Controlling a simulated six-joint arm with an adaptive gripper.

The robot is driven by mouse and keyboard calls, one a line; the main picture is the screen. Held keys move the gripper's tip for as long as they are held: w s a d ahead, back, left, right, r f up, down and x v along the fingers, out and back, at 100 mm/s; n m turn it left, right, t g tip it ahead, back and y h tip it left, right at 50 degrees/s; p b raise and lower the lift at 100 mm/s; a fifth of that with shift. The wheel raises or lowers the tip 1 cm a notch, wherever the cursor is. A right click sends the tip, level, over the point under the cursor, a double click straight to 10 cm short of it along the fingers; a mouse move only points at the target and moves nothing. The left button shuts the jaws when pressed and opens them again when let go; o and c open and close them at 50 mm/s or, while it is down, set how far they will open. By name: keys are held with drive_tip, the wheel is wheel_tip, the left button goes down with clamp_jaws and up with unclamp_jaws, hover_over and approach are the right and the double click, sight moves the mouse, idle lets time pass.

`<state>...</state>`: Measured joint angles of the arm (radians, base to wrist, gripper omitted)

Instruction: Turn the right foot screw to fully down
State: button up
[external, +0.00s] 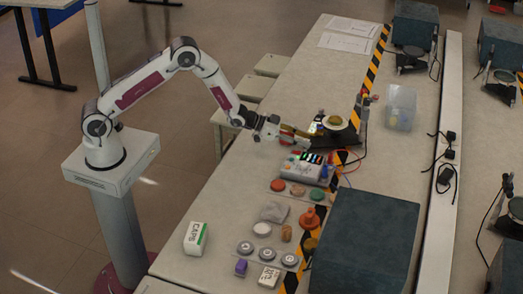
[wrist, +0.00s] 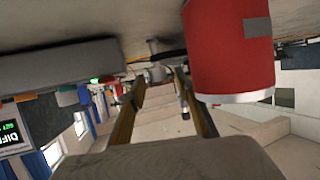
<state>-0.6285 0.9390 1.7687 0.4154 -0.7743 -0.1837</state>
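My gripper (external: 276,128) is at the end of the outstretched arm, low over the bench, just left of a dark-based apparatus (external: 335,138) with a pale and yellow round top. In the wrist view my gripper (wrist: 159,80) shows two fingers spread apart with a clear gap and nothing visibly held. A small grey upright part (wrist: 154,48) stands ahead, about in line with the gap; I cannot tell whether it is the right foot screw. A large red cylinder (wrist: 228,45) with a grey patch is close beside the right finger. The foot screws are too small to identify in the external view.
A white instrument box (external: 304,168) with coloured parts and wires sits close in front of the gripper. Small discs, a white carton (external: 196,238) and a large dark block (external: 366,240) stand nearer the front. A clear bin (external: 400,108) is beyond the apparatus. The bench's left side is mostly clear.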

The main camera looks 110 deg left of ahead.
drive_tip(key=shift+w+d+n+g+y, duration=0.15)
drive_tip(key=shift+n+g+y, duration=0.35)
drive_tip(key=shift+n+y, duration=0.45)
drive_tip(key=shift+d+n+g+y, duration=0.1)
drive_tip(key=shift+n+g+y, duration=0.4)
drive_tip(key=shift+n+y, duration=0.4)
drive_tip(key=shift+d+n+g+y, duration=0.1)
drive_tip(key=shift+n+g+y, duration=0.3)
drive_tip(key=shift+n+y, duration=0.05)
drive_tip(key=v, duration=0.7)
drive_tip(key=shift+d, duration=0.1)
drive_tip(key=s+d+r+m+h, duration=0.2)
drive_tip(key=s+d+r+h, duration=0.1)
drive_tip(key=d+r, duration=0.4)
drive_tip(key=s+d+r+m+h, duration=0.2)
drive_tip(key=s+d+r, duration=0.1)
drive_tip(key=d+r, duration=0.5)
drive_tip(key=shift+d+r+h, duration=0.2)
drive_tip(key=shift+d+h, duration=0.2)
drive_tip(key=shift+d, duration=0.5)
